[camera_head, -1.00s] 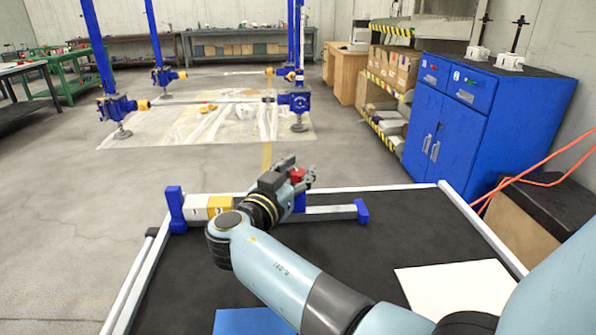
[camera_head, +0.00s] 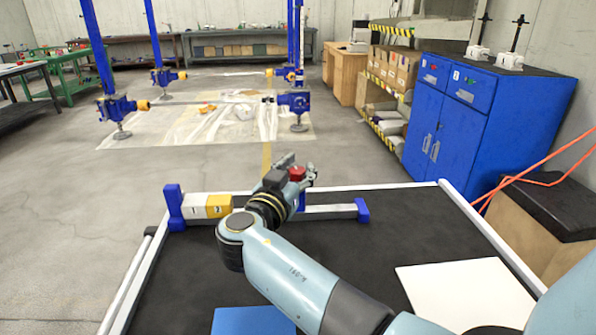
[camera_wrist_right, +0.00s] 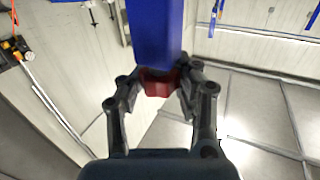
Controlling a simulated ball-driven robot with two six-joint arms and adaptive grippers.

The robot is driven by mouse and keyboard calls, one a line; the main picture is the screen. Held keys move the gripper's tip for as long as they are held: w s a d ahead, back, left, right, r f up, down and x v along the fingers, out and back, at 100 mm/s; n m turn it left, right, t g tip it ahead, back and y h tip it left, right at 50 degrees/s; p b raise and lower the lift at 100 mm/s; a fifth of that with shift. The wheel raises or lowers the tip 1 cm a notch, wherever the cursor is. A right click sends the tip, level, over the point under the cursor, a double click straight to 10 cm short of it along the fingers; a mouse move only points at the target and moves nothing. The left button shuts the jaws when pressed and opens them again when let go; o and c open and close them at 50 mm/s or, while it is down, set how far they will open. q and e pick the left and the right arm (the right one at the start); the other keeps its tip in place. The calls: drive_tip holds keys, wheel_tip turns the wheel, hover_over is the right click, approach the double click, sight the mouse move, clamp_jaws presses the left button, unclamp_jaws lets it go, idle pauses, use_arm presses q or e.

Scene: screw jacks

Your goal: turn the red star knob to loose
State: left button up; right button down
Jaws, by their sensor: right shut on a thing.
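The red star knob (camera_head: 297,174) shows between the fingers of my right gripper (camera_head: 300,172) in the head view. In the right wrist view the red knob (camera_wrist_right: 158,82) sits at the end of a blue block (camera_wrist_right: 155,32), with a finger of my right gripper (camera_wrist_right: 158,88) on each side. The gripper is shut on the knob, and the fingers hide its sides. Any mark for loose or tight cannot be made out. My left gripper is not in view.
A black-topped bench (camera_head: 345,248) carries a rail with blue end blocks (camera_head: 173,208) and white and yellow numbered blocks (camera_head: 219,206). A white sheet (camera_head: 465,292) and a blue sheet (camera_head: 252,321) lie nearer. A blue cabinet (camera_head: 470,130) stands at the right.

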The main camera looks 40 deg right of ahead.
drive_tip(key=shift+n+t+y+b, duration=0.65)
drive_tip(key=shift+n+t, duration=0.25)
drive_tip(key=shift+t, duration=0.3)
drive_tip(key=shift+n+t+y+b, duration=1.5)
drive_tip(key=shift+n+t+y, duration=0.6)
drive_tip(key=shift+t+y, duration=0.25)
idle(1.2)
drive_tip(key=c, duration=0.9)
unclamp_jaws()
drive_tip(key=shift+a, duration=0.1)
drive_tip(key=v, duration=1.2)
drive_tip(key=shift+f, duration=0.1)
